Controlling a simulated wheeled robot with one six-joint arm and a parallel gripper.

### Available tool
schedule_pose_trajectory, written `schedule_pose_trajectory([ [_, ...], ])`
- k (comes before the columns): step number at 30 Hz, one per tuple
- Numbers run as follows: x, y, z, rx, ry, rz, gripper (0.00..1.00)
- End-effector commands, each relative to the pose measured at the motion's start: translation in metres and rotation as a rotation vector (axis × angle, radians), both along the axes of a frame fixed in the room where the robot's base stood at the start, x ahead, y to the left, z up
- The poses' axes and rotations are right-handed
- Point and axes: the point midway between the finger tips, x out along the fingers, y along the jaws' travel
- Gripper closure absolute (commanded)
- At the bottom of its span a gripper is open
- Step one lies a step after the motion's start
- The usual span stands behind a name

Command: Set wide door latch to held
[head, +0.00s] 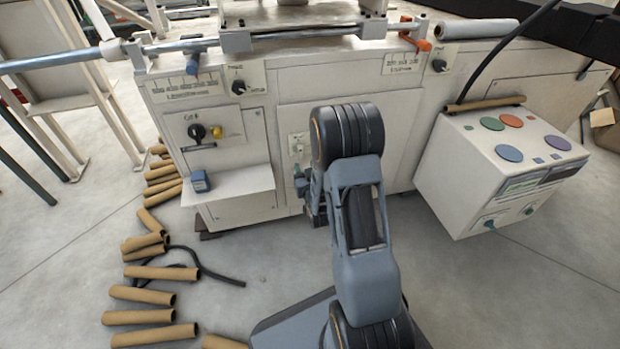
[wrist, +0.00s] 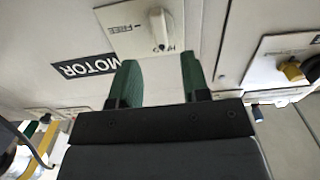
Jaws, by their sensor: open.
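The latch is a small white knob (wrist: 160,30) on a pale plate, near the top middle of the wrist view. The word FREE stands to its left, and lettering just below it is partly hidden. The knob looks roughly upright in that view; which mark it points at I cannot tell. In the head view the latch plate (head: 297,142) sits at the left of the wide door (head: 345,108). My gripper (wrist: 159,75) is open with green fingers, apart from the knob and with nothing between them. In the head view my arm mostly hides it.
A MOTOR label (wrist: 84,67) is beside the latch plate. A panel with a black knob and a yellow knob (head: 215,131) is left of the door, above a shelf (head: 228,184). A control box (head: 500,165) juts out at the right. Cardboard tubes (head: 160,272) litter the floor at the left.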

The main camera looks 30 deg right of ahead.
Motion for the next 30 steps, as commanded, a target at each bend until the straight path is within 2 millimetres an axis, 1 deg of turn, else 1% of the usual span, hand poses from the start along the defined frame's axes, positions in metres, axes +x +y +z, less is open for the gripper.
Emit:
schedule_pose_trajectory([
  [1, -0.010, 0.002, 0.002, 0.001, 0.003, 0.000, 0.57],
  [6, -0.038, 0.008, 0.001, 0.001, 0.003, -0.001, 0.57],
  [12, -0.058, 0.012, 0.000, 0.000, 0.001, 0.000, 0.57],
  [18, -0.065, 0.013, 0.000, 0.000, 0.000, 0.000, 0.57],
  [30, -0.064, 0.013, 0.000, 0.000, 0.000, 0.000, 0.57],
])
